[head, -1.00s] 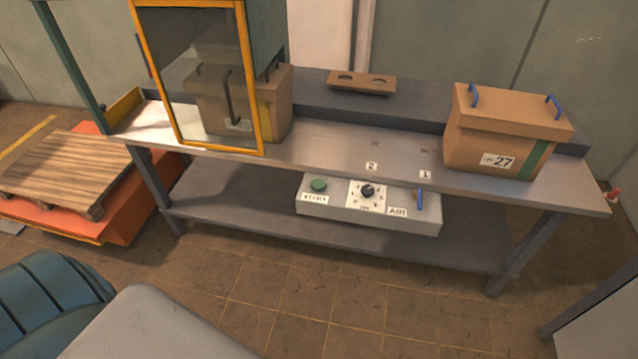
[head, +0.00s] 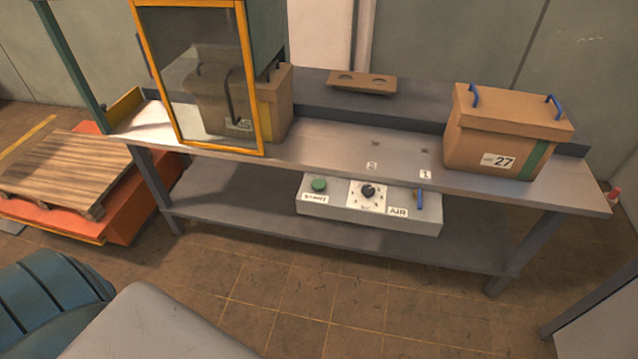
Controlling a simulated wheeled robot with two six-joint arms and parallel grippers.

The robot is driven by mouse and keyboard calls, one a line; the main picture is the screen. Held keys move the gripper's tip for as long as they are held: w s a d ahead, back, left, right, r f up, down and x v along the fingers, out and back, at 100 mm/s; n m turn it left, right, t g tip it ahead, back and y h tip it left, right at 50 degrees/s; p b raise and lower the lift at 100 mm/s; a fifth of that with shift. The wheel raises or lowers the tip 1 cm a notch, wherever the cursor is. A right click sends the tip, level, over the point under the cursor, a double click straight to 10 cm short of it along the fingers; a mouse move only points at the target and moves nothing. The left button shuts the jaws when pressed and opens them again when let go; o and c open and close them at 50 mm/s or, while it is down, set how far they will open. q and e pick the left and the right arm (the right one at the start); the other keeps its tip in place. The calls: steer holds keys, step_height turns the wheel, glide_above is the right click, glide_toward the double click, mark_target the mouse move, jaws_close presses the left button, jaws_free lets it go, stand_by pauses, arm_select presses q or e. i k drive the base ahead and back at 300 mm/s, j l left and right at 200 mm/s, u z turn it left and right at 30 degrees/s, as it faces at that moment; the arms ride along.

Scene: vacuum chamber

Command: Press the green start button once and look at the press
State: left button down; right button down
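The green start button (head: 319,185) sits on the left end of a grey control box (head: 370,212) under the front edge of the bench, above a label reading START. A black dial (head: 368,191) is in the middle of the box, and a blue lever (head: 419,199) is at its right beside an AIR label. The press (head: 268,38) stands at the bench's left end, behind a yellow-framed clear door (head: 205,70). Neither of my grippers is in view.
The grey bench (head: 330,155) spans the middle. A brown box marked 27 (head: 505,140) stands at its right end, and a small holder with two holes (head: 361,82) at the back. An orange pallet lift (head: 125,215) carrying a wooden pallet (head: 62,172) stands left.

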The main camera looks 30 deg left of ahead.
mark_target(318, 185)
steer(key=i+u, duration=0.15)
steer(key=u, duration=0.8)
steer(key=i+l+u, duration=0.35)
steer(key=l, duration=0.3)
steer(key=i+l+u, duration=0.15)
steer(key=l, duration=0.2)
steer(key=i+l+u, duration=0.2)
steer(key=l, duration=0.2)
steer(key=i+l+u, duration=0.15)
steer(key=l, duration=0.25)
steer(key=i+l, duration=0.1)
steer(key=l, duration=0.3)
